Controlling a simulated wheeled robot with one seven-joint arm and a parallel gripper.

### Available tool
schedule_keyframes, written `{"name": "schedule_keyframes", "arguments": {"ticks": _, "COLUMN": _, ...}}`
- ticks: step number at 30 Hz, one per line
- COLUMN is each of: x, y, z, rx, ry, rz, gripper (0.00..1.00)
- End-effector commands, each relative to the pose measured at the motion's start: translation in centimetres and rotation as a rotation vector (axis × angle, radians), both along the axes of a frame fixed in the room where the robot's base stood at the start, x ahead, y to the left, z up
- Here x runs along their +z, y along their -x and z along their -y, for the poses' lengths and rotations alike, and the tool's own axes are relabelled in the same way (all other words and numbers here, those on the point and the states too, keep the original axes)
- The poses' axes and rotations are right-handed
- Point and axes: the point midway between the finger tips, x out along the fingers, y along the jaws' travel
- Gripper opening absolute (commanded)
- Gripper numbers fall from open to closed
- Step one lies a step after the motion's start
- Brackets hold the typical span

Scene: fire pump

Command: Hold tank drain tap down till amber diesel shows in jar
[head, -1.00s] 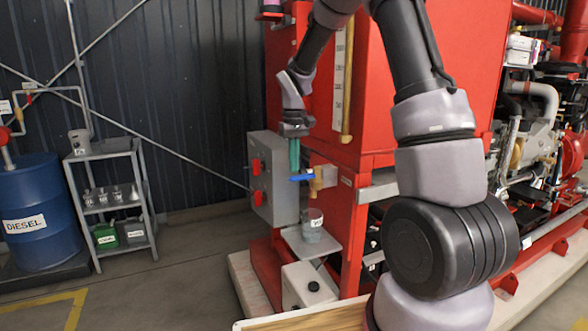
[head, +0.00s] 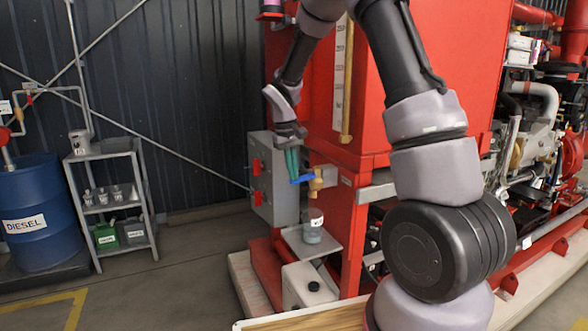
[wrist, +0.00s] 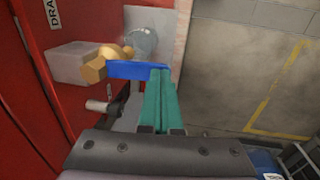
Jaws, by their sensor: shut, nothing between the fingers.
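The drain tap (head: 316,184) is a brass fitting on the red tank's lower front, with a blue lever (head: 302,179) tilted slightly down at its left end. My gripper (head: 292,168) is shut, its green fingers pointing down at the lever's free end. In the wrist view the fingertips (wrist: 160,75) meet the blue lever's (wrist: 135,69) end and look in contact; nothing is between them. The clear jar (head: 312,228), with a white label, stands below the tap. It also shows in the wrist view (wrist: 143,42). Its contents look grey-blue; no amber is discernible.
The jar stands on a grey shelf plate (head: 312,243) above a white container (head: 308,287). A grey control box (head: 272,180) with red switches is close left of my gripper. The red tank (head: 380,110) stands behind. Open floor lies left, before the blue diesel drum (head: 38,195).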

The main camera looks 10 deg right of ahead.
Motion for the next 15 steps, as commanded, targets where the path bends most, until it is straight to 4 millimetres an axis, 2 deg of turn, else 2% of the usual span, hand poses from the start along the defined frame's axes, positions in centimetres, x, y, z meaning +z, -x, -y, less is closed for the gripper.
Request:
{"name": "schedule_keyframes", "arguments": {"ticks": 10, "x": -1.8, "y": 0.1, "z": -0.5, "rx": 0.006, "ry": 0.235, "rz": 0.045, "gripper": 0.00}}
{"name": "schedule_keyframes", "arguments": {"ticks": 15, "x": -2.0, "y": 0.0, "z": -0.3, "rx": -0.001, "ry": 0.254, "rz": 0.050, "gripper": 0.00}}
